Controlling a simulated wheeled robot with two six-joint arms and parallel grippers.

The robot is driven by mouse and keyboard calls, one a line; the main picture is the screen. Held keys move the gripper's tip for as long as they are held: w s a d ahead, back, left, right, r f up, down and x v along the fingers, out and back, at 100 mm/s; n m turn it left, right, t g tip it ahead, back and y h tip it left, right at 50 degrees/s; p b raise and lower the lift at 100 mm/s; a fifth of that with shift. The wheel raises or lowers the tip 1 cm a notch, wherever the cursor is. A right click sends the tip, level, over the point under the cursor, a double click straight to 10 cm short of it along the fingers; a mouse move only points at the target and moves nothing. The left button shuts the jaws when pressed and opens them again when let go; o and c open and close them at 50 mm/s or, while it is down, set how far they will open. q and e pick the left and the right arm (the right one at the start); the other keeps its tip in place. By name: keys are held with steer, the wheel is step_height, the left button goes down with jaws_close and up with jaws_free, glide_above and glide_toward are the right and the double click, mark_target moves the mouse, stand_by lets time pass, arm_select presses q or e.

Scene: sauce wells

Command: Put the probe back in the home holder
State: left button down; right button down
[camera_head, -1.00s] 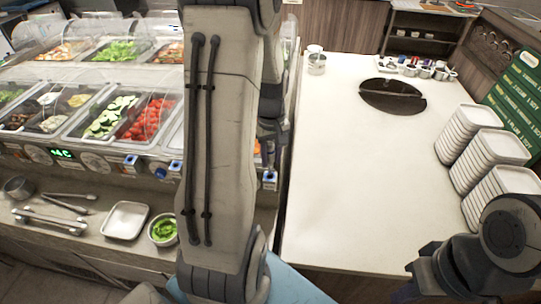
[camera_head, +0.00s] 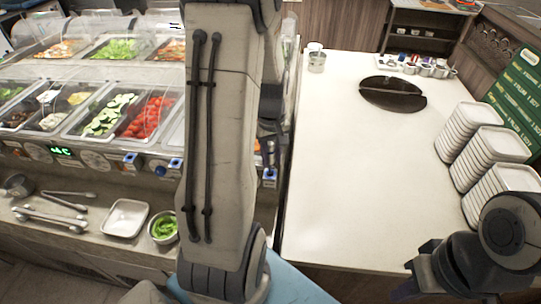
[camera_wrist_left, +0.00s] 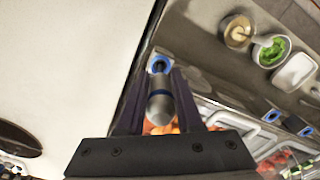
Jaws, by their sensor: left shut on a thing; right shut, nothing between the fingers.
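My left gripper (camera_wrist_left: 161,78) is shut on the probe (camera_wrist_left: 160,101), a grey handle with a blue band. Its thin dark end points at a blue-ringed holder (camera_wrist_left: 158,64) on the counter front. I cannot tell whether the tip is inside the ring or short of it. In the head view my left arm hides most of this gripper; a bit of the probe (camera_head: 271,152) shows at the arm's right edge, above a blue-topped holder (camera_head: 269,178).
More blue-topped holders (camera_head: 131,160) line the food counter to the left, below lidded wells of vegetables (camera_head: 108,114). A white tray (camera_head: 126,218), a bowl of greens (camera_head: 163,227) and tongs (camera_head: 48,219) lie on the ledge. The white table (camera_head: 350,170) is mostly clear; stacked trays (camera_head: 480,160) stand right.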

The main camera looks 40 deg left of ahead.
mark_target(272, 177)
arm_select(q)
steer(key=shift+f+b, duration=1.8)
steer(key=shift+f, duration=0.7)
stand_by(0.6)
steer(key=c, duration=0.5)
jaws_free()
